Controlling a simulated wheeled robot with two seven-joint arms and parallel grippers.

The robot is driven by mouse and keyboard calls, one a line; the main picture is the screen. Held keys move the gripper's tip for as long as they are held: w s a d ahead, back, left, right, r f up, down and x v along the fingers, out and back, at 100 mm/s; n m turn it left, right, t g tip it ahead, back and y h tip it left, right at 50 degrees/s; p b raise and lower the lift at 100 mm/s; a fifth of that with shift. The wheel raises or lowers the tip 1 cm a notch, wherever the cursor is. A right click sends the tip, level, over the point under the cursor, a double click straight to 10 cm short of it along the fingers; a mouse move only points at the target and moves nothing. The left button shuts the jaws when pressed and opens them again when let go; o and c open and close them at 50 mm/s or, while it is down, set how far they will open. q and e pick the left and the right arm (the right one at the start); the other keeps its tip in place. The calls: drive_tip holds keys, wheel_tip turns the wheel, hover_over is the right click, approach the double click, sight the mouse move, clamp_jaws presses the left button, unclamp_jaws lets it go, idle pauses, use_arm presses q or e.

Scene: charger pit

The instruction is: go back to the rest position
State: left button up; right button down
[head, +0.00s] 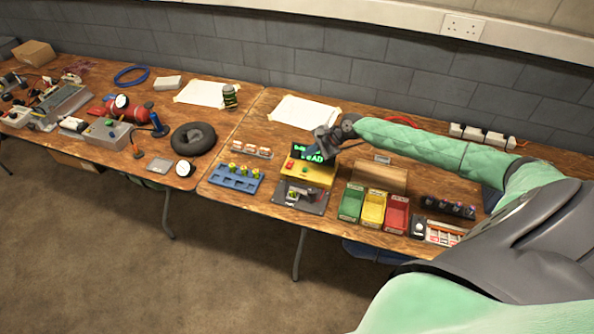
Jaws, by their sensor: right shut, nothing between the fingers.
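My right arm reaches in from the right across the right-hand table (228,203). Its gripper (319,148) is over the yellow device (313,174) with a green-lit display and covers part of that display. The fingers look closed with nothing held. I cannot tell whether they touch the device. The display's text is partly hidden. My left gripper is not in view.
In front of the device is a dark plate (314,207). A blue holder (236,180) is left of it; green (351,203), yellow (373,208) and red (396,215) bins are right. A power strip (483,135) lies behind my arm. The left table (108,66) is cluttered.

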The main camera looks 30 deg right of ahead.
idle(0.4)
